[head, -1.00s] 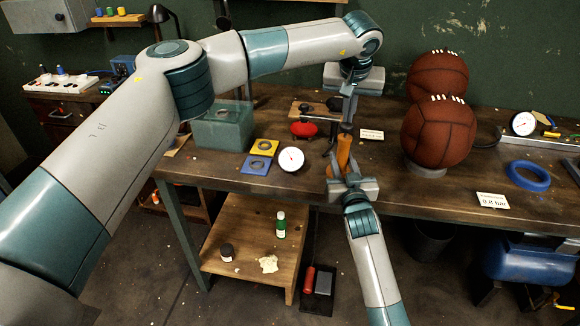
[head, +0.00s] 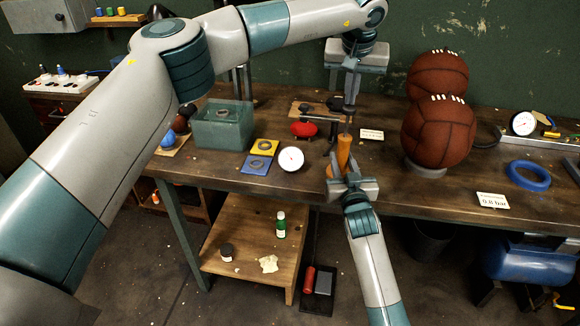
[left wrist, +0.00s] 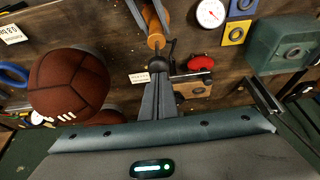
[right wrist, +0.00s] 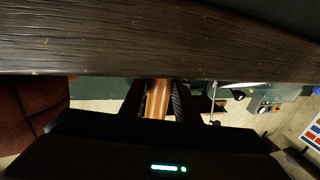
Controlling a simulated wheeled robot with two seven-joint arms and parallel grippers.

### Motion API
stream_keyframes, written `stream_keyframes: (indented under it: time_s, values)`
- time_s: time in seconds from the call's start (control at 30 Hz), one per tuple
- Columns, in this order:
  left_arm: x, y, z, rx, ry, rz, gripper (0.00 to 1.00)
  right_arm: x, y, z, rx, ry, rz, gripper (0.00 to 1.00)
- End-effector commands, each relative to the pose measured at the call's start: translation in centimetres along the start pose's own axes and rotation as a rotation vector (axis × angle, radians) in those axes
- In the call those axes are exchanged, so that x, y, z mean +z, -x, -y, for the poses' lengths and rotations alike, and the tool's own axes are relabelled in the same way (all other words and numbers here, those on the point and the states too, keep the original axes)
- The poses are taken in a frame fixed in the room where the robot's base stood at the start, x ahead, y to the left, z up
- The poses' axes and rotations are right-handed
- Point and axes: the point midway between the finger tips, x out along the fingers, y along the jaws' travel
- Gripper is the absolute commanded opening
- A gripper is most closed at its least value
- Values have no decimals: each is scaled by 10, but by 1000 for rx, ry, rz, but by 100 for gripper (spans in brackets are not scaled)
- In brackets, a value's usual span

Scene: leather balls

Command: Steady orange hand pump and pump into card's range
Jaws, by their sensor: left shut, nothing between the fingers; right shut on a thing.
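The orange hand pump (head: 343,152) stands slightly tilted near the bench's front edge. My right gripper (head: 340,178) is shut on its lower body, and the pump's orange barrel (right wrist: 157,100) shows between the fingers in the right wrist view. My left gripper (head: 350,110) is shut and empty above the pump, its fingertips at the dark knob (left wrist: 159,64) in the left wrist view; I cannot tell if they touch. Two brown leather balls sit to the right, the front one (head: 438,130) on a grey ring. A card (head: 371,134) stands behind the pump; another card (head: 492,201) reads about 0.8 bar.
A white dial gauge (head: 291,159), yellow and blue ring plates (head: 257,165), a red object (head: 304,129) and a green-tinted box (head: 222,125) lie left of the pump. A blue ring (head: 528,175) and a second gauge (head: 523,123) lie right.

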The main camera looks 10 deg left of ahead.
Motion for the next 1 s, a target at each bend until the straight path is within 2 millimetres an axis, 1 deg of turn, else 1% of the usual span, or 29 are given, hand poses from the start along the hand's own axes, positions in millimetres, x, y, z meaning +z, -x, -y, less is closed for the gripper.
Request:
stream_keyframes:
  time_s: [0.67, 0.87, 1.0]
  values:
    - [0, 0, 0, 0, -1, 1, 0, 0, 0, 0, 0, 0, 0, 0]
    - [3, -7, 0, -1, -2, 2, 0, 0, 0, 0, 0, 0, 0, 0]
    - [8, -16, 0, -1, -2, 3, 0, 0, 0, 0, 0, 0, -1, 0]
